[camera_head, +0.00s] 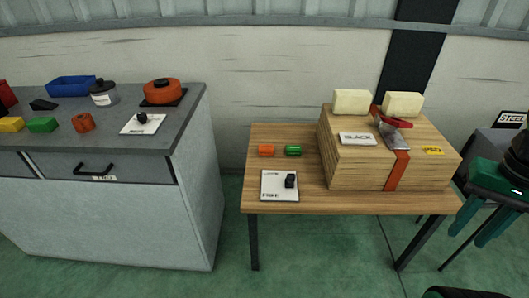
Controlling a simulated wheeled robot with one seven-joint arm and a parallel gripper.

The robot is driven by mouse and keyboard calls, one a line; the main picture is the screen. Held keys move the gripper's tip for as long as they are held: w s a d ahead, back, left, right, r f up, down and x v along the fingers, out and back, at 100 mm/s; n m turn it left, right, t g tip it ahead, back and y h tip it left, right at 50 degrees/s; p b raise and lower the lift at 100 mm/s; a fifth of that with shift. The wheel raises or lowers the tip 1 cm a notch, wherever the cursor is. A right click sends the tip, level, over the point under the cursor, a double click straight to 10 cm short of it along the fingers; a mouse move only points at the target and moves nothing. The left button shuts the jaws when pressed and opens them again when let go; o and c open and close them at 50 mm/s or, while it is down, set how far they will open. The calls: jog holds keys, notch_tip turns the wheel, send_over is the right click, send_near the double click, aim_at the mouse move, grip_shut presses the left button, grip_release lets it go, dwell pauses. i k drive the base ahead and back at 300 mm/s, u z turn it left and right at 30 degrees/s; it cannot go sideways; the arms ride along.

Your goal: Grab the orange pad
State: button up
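A small orange block-like pad (266,150) lies on the wooden table (340,205), near its back left. A similar green pad (293,150) lies just to its right, with a small gap between them. My gripper (469,238) is at the right edge of the view, beyond the table's right end. Its two green fingers point down and left with a gap between them; nothing shows between them. It is well apart from the orange pad.
A large wooden box (350,165) with an orange strap stands right of the pads, topped by two cream blocks. A white switch plate (279,186) lies in front of them. A grey counter (190,115) at left holds an orange round pot (162,91) and several small items.

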aim_at(263, 150)
jog(key=i, duration=1)
